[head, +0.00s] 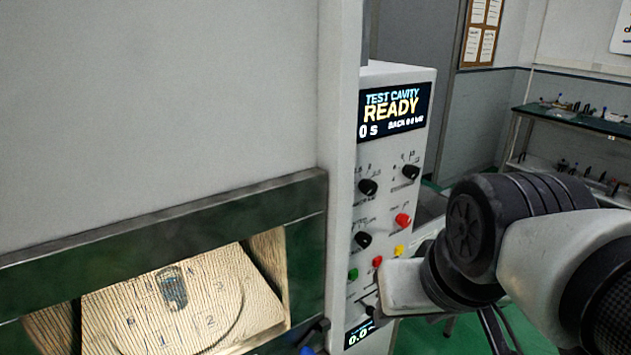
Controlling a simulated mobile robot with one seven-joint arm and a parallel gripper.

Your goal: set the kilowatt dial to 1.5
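The control panel (393,150) is a narrow grey upright face right of the microwave cavity. Its black dials are an upper left one (368,187), an upper right one (411,171) and a middle left one (363,239). The labels are too small to read, so I cannot tell which is the kilowatt dial or its setting. The top display (395,110) reads "TEST CAVITY READY" and "0 s". A small lower display (359,335) reads 0.0. My gripper (382,297) is at the panel's lower right, below the dials. Its fingers are unclear, and contact cannot be told.
Red, yellow and green knobs or buttons (403,220) sit among the dials. The cavity window (180,295) at lower left shows a lit interior with a small object on a numbered plate. A bench with shelves (575,118) stands at the back right.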

